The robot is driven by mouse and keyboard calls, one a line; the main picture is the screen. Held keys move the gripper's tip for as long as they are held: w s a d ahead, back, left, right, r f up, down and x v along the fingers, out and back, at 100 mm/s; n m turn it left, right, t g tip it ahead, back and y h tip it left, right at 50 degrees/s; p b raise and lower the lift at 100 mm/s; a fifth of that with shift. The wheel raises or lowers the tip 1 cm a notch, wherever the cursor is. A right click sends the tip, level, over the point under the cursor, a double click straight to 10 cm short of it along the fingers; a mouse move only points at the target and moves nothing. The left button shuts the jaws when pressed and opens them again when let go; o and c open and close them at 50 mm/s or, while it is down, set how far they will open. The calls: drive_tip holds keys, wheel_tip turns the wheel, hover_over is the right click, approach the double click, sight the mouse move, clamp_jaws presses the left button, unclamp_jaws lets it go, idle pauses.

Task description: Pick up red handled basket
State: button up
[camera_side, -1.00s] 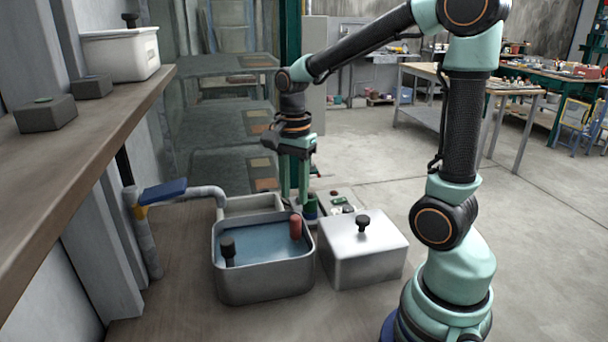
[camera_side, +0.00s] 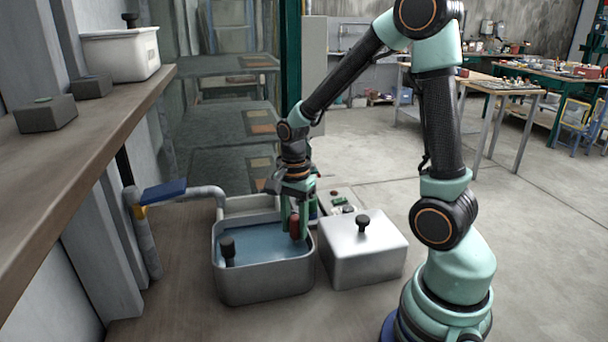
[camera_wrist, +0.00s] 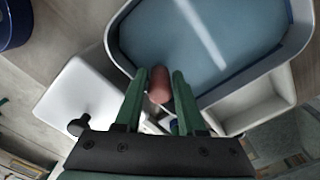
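The red handle (camera_side: 294,226) stands up at the right side of the grey tub (camera_side: 262,281), which holds blue liquid (camera_side: 258,243). The basket under the handle is hidden. My gripper (camera_side: 295,235) is lowered over the tub with its green fingers pointing down around the handle. In the wrist view the red handle (camera_wrist: 159,84) lies between the two open fingertips of my gripper (camera_wrist: 160,76). A gap shows on its right side; its left side is close to the left finger, and contact there is unclear.
A silver lidded box (camera_side: 362,255) with a black knob stands right of the tub. A pipe with a blue lever (camera_side: 164,190) is at the left. A wooden shelf (camera_side: 90,130) runs along the left.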

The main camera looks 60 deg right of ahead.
clamp_jaws()
idle(1.3)
